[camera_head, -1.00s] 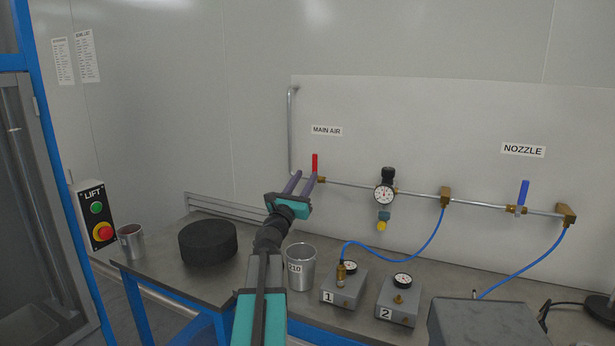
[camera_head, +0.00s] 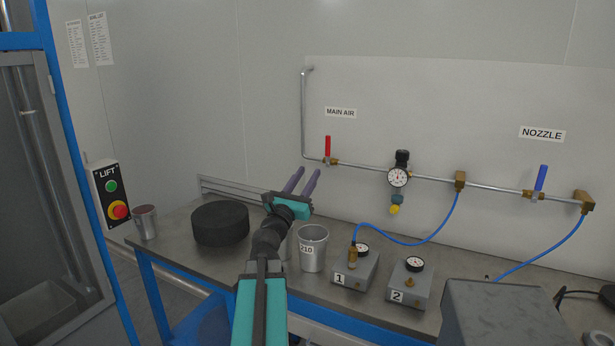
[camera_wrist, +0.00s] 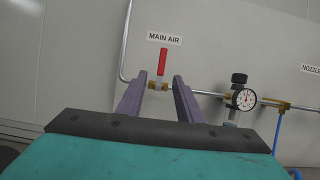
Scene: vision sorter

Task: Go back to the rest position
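My gripper (camera_head: 304,182) is raised above the bench, its two purple fingers apart with nothing between them. In the head view it is to the left of and below the red MAIN AIR valve handle (camera_head: 327,146), clear of it. In the wrist view the upright red handle (camera_wrist: 162,61) shows beyond the fingertips, between the two fingers (camera_wrist: 157,80). My arm reaches up from the bottom of the head view and partly hides a metal cup behind it.
The bench (camera_head: 180,245) holds a black round block (camera_head: 220,223), a cup marked 210 (camera_head: 313,250), and gauge boxes 1 (camera_head: 356,268) and 2 (camera_head: 409,285). A LIFT button box (camera_head: 111,193) is at left. A blue NOZZLE handle (camera_head: 541,177) and a blue hose (camera_head: 420,240) are at right.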

